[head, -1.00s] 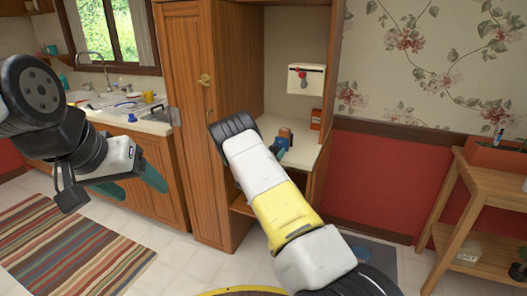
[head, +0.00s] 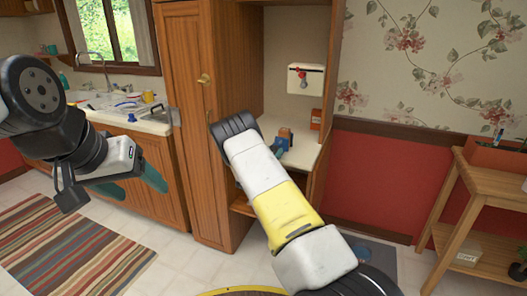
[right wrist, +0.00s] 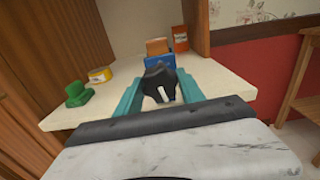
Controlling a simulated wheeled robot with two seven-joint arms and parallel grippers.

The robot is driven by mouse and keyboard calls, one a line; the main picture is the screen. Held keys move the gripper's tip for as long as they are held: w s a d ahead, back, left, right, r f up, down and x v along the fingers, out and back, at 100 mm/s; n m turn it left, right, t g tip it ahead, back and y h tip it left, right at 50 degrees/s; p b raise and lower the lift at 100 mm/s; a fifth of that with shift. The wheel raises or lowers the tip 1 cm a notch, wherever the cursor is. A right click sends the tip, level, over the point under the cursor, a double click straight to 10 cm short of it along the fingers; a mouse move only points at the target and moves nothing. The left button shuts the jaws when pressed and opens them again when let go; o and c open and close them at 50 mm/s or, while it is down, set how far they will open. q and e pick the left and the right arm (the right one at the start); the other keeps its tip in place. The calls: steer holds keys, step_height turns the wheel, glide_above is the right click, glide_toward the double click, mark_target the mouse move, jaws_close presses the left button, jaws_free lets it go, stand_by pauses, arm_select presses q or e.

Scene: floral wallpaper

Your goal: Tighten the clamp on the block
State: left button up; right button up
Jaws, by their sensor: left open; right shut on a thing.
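The block (right wrist: 157,46) is orange-brown and stands upright on the white counter of the cabinet niche. In the head view the block (head: 285,133) is small and partly covered by my right arm. The clamp (right wrist: 159,66) has a blue body against the block's near side and a black handle (right wrist: 159,83) facing me. My right gripper (right wrist: 158,91) has its teal fingers on either side of the black handle, shut on it; it also shows in the head view (head: 280,147). My left gripper (head: 132,188) hangs open and empty in front of the sink cabinets.
An orange box (right wrist: 178,38) stands behind the block. A wooden side table (head: 480,190) stands at right.

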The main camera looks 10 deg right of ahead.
steer(key=m, duration=0.9)
steer(key=shift+m, duration=0.4)
steer(key=shift+m, duration=0.3)
steer(key=o, duration=1.4)
steer(key=shift+v, duration=3.9)
